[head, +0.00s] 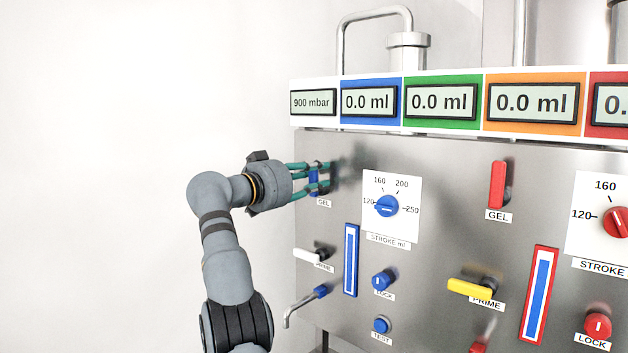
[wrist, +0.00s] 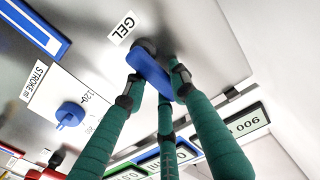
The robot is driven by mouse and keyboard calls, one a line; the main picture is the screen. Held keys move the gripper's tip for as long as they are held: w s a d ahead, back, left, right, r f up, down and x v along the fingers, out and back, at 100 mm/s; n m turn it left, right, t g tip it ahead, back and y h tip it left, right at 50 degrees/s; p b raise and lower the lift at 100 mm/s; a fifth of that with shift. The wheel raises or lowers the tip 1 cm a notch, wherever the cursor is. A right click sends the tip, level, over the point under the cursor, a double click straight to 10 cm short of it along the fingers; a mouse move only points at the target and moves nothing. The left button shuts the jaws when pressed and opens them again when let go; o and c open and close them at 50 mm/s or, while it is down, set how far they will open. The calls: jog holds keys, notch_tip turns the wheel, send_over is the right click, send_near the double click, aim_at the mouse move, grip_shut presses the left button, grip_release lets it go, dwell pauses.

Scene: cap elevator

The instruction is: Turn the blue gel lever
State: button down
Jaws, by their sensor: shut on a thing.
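The blue gel lever (head: 314,183) is at the upper left of the steel panel, just above its GEL label (head: 324,203). It stands about upright in the head view. My gripper (head: 318,180) reaches it from the left, with its green fingers around the lever. In the wrist view the blue lever (wrist: 150,73) lies between the fingertips of my gripper (wrist: 155,88), which is shut on it. The fingers hide part of the lever in the head view.
A blue stroke dial (head: 387,206) is right of the lever. A white prime lever (head: 312,256) and a blue lock knob (head: 382,280) are below. A red gel lever (head: 497,185) is further right. The display row (head: 440,101) runs above. Free room lies left of the panel.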

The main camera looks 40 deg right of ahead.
jog(key=shift+m, duration=0.3)
jog(key=c, duration=1.5)
grip_release()
jog(key=shift+s, duration=0.1)
jog(key=shift+o, duration=0.6)
jog(key=s+a, duration=0.1)
jog(key=a, duration=1.1)
jog(key=shift+s, duration=0.3)
jog(key=shift+d, duration=0.1)
jog(key=d, duration=0.4)
jog(key=w+d, duration=0.1)
jog(key=d, duration=0.7)
jog(key=shift+w, duration=0.35)
